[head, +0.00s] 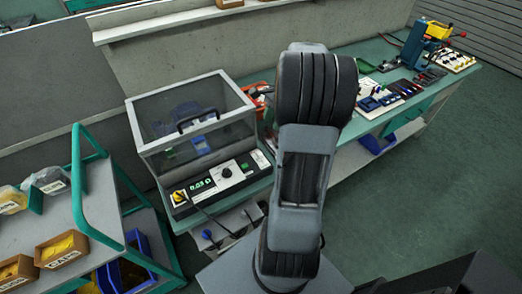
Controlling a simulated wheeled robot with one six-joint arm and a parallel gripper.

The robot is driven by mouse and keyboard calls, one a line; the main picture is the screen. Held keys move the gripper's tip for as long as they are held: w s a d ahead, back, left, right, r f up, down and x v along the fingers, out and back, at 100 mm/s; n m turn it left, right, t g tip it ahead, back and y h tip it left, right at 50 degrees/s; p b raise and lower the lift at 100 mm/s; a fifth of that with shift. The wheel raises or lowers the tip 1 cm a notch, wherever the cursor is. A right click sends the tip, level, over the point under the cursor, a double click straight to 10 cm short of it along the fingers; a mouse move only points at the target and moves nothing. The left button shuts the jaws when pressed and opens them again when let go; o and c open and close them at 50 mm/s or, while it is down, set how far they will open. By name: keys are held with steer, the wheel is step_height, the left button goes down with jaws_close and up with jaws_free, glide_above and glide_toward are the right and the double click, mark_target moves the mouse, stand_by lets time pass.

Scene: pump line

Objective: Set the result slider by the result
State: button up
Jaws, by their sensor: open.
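A tester with a clear-lidded box (165,118) stands on the bench left of my arm. Its lid looks shut, with a black handle on the front, and a blue part (201,145) shows dimly inside. The sloping black control panel (216,194) below carries a lit green display (200,186), which seems to read about 0.03. It also has a black round knob (226,172) and a yellow knob (178,197). A small pale strip (260,159) at the panel's right end may be the result slider; its setting is too small to tell. My gripper is not visible; only my arm shows.
A green-framed cart with bins (62,249) stands at the left. The bench runs right, with blue parts (369,103) and a blue press (411,48) at the far end. A cable hangs before the panel. Open floor (450,160) lies at the right.

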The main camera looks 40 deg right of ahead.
mark_target(260, 153)
steer(key=x, duration=1.3)
steer(key=shift+d+f, duration=0.15)
steer(key=shift+f, duration=0.25)
steer(key=shift+c, duration=0.2)
jaws_close()
